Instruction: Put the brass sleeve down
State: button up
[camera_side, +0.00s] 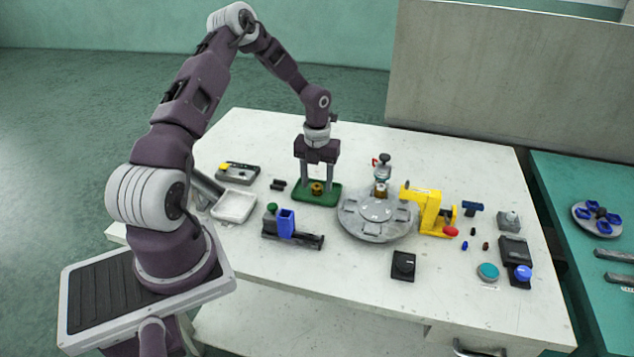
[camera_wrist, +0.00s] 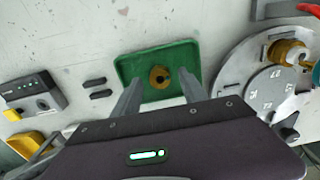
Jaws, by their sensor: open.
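The brass sleeve (camera_side: 317,188) stands on the green tray (camera_side: 328,198) in the side view. In the wrist view the sleeve (camera_wrist: 160,77) sits near the middle of the green tray (camera_wrist: 183,53), its dark bore facing up. My gripper (camera_side: 317,186) is open above the tray, with one finger on each side of the sleeve. In the wrist view the fingers of my gripper (camera_wrist: 163,95) are spread wide, with a gap between them and the sleeve.
A grey round dial table (camera_side: 376,228) stands right of the tray, with a brass piece (camera_wrist: 287,50) on it. A yellow press (camera_side: 430,212) is farther right. A blue and black fixture (camera_side: 289,228), a white dish (camera_side: 234,206) and a grey box (camera_side: 238,173) lie around the tray.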

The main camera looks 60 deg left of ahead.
aim_at(318, 187)
notch_tip(318, 187, up, 13)
jog(key=s+d+r+n+t+y, duration=0.15)
jog(key=s+d+r+n, duration=0.25)
jog(key=d+r+n, duration=0.65)
jog(key=s+d+r+n+t, duration=0.2)
jog(key=s+d+r+n, duration=0.1)
jog(key=s+d+n, duration=0.5)
jog(key=s+d+r+n+t+h, duration=0.1)
jog(key=s+d+r+n, duration=0.3)
jog(key=s+d+n, duration=0.4)
jog(key=s+t, duration=0.1)
jog(key=s, duration=0.2)
jog(key=shift+r, duration=0.15)
jog(key=shift+s+n+h, duration=0.1)
jog(key=shift+n+h, duration=0.15)
